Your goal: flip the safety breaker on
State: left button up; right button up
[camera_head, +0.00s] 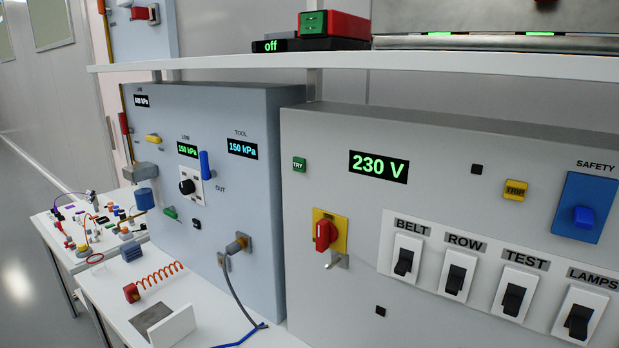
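The safety breaker is a blue plate (586,205) under the label SAFETY, at the far right of the grey cabinet panel. A small blue toggle (583,217) sticks out from the lower middle of the plate. I cannot tell from the toggle alone whether it is on or off. Neither of my grippers shows in the head view.
Black rocker switches (456,276) labelled BELT, ROW, TEST and LAMPS sit below the breaker. A yellow TRIP button (515,190) is left of it. A red rotary handle (325,235) and a 230 V display (379,167) are further left. A white shelf (450,64) overhangs the panel.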

aim_at(583, 218)
jog(key=l+z, duration=0.1)
jog(key=z, duration=1.1)
